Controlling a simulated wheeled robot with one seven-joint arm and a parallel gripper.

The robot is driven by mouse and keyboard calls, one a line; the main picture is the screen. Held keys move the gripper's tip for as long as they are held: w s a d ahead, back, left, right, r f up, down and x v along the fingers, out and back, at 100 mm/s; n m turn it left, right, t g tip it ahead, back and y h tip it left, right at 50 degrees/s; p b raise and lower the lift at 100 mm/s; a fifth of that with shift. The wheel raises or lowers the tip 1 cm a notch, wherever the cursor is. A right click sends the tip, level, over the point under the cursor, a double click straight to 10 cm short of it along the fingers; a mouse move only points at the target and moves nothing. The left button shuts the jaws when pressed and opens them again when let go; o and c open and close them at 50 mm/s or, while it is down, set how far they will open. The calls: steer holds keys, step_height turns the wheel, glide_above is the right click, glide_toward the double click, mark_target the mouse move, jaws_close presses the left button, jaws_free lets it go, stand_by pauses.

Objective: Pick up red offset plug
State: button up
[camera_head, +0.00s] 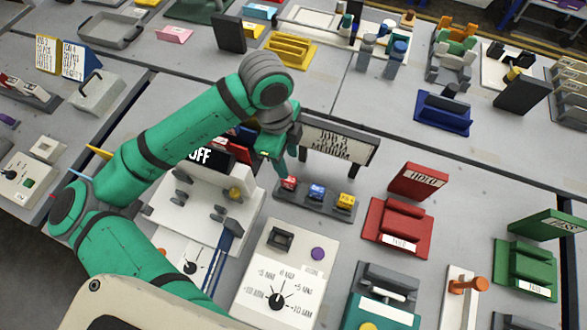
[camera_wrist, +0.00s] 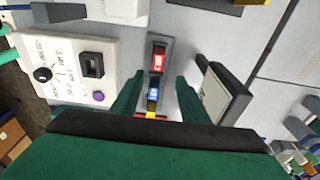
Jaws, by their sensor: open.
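The red offset plug (camera_head: 289,183) sits at the left end of a grey rack (camera_head: 317,207), beside a blue plug (camera_head: 316,191) and a yellow plug (camera_head: 346,200). In the wrist view the red plug (camera_wrist: 159,61) lies just beyond my fingertips, with the blue plug (camera_wrist: 153,95) between the fingers and the yellow plug (camera_wrist: 150,115) partly hidden by my gripper body. My gripper (camera_head: 281,166) is open and empty, just above the red plug's end of the rack. In the wrist view my gripper's fingers (camera_wrist: 159,77) straddle the row of plugs.
A job sign (camera_head: 340,143) stands close behind the rack. A dial panel (camera_head: 284,275) lies in front of it, and a white machine (camera_head: 205,205) stands to the left. A red holder (camera_head: 398,228) is to the right. Bare table lies between rack and red holder.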

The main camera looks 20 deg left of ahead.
mark_target(289, 179)
steer(key=f, duration=0.5)
steer(key=shift+w+d+f, duration=0.15)
steer(key=shift+d+f, duration=0.05)
steer(key=shift+d, duration=0.05)
steer(key=f, duration=0.4)
steer(key=shift+s+a+f, duration=0.1)
steer(key=shift+s, duration=0.3)
steer(key=shift+f, duration=0.4)
jaws_close()
